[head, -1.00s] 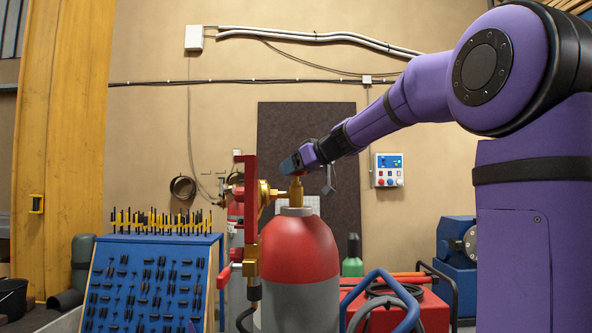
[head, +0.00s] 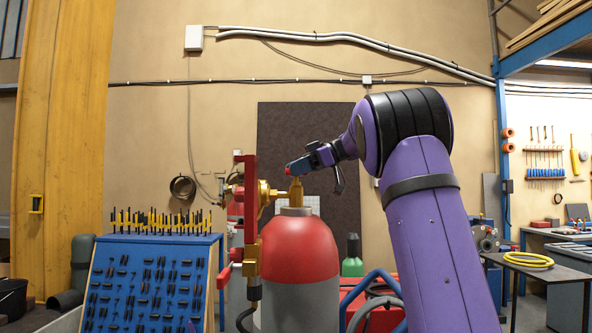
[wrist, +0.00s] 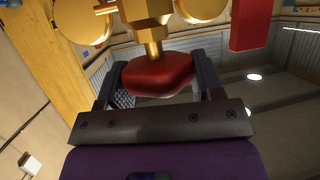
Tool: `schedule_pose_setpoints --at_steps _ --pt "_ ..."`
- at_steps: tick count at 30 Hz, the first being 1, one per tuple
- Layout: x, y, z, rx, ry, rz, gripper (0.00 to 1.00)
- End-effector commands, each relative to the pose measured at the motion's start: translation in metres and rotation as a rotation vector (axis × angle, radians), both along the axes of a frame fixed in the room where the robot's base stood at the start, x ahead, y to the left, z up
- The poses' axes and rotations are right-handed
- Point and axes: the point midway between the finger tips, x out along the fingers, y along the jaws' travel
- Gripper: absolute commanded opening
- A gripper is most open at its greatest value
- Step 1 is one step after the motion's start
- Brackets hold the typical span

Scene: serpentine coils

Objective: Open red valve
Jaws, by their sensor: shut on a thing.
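The red valve (wrist: 158,76) is a rounded red knob on a brass stem in the wrist view. My gripper (wrist: 156,80) has one dark finger on each side of it and is shut on it. In the head view my gripper (head: 291,169) is at the top of the brass fitting (head: 296,190) on the red and grey gas cylinder (head: 298,248). The red knob is mostly hidden there by my gripper. A brass regulator (head: 265,196) sits to the left of the fitting.
A red upright frame (head: 250,210) stands just left of the cylinder. A blue tool rack (head: 150,280) is at the lower left. A red machine with blue handles (head: 372,300) is right of the cylinder, and a table with a yellow hose (head: 528,259) is farther right.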

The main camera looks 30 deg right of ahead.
Motion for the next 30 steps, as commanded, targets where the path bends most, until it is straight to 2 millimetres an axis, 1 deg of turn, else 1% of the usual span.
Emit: schedule_pose_setpoints --at_steps 2,15,22,30 --pt "0.0004 -0.0029 -0.0018 -0.001 0.004 0.042 0.37" --pt "0.0000 -0.0024 -0.0017 0.000 0.004 0.246 0.37" --pt "-0.0002 -0.0015 -0.0017 0.000 0.005 0.312 0.37" --pt "0.0003 -0.0007 -0.0023 0.000 0.006 0.345 0.37"
